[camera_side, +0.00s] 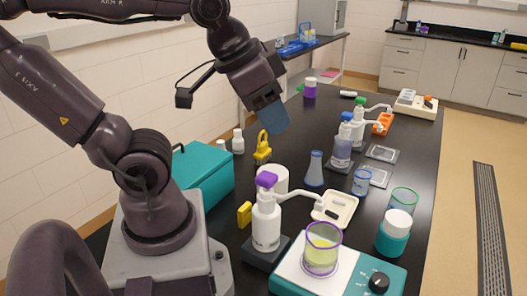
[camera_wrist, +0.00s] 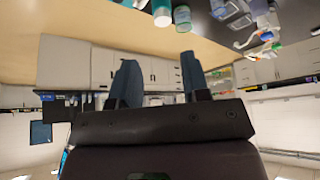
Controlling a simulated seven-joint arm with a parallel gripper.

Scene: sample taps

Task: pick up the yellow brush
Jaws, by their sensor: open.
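Two yellow things stand on the black bench in the side view. One is an upright yellow piece with a loop on top (camera_side: 262,148), behind the white jar. The other is a small yellow block (camera_side: 244,214), left of the purple-capped white bottle. I cannot tell for sure which is the brush. My gripper (camera_side: 272,118) is above the bench, just above and right of the looped piece in the picture, apart from it. In the wrist view my gripper (camera_wrist: 158,75) has its two blue fingers spread with nothing between them. No yellow brush can be made out there.
A teal box (camera_side: 205,178) is left of the yellow things. Small white bottles (camera_side: 238,142) stand beside the looped piece.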

